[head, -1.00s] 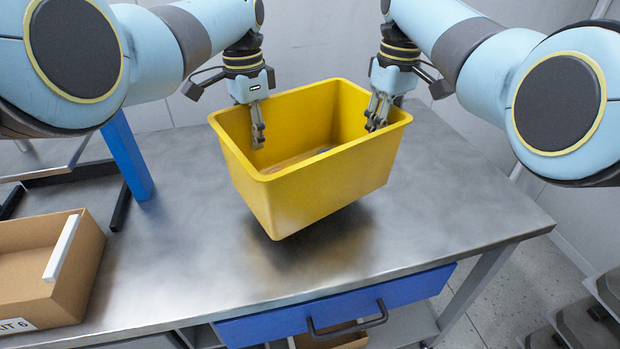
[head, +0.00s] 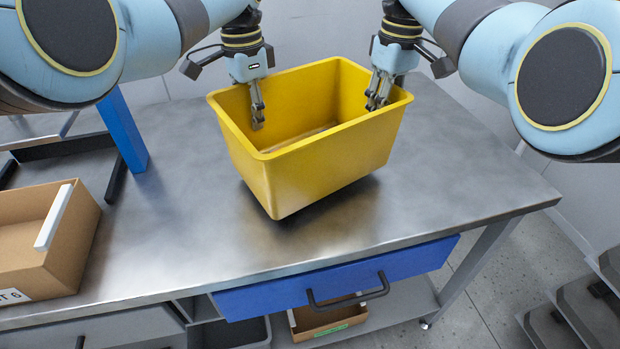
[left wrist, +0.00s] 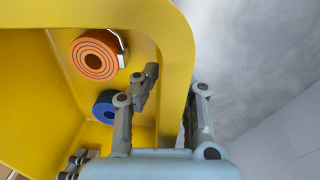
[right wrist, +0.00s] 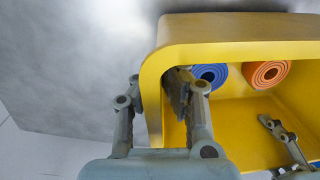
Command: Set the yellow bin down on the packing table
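The yellow bin (head: 325,165) is upright and slightly turned, over the middle of the steel packing table (head: 450,180). A dark, tight shadow lies right under it; whether its base touches the table or hangs just above is hard to tell. My right gripper (head: 375,100) holds the right rim the same way. In the left wrist view an orange roll (left wrist: 95,56) and a blue roll (left wrist: 106,106) lie inside the bin.
A cardboard box (head: 75,235) with a white strip stands at the table's left. A blue upright post (head: 122,130) rises behind it. Bare tabletop surrounds the bin. A blue drawer (head: 335,280) is under the front edge; grey steps (head: 570,325) stand at lower right.

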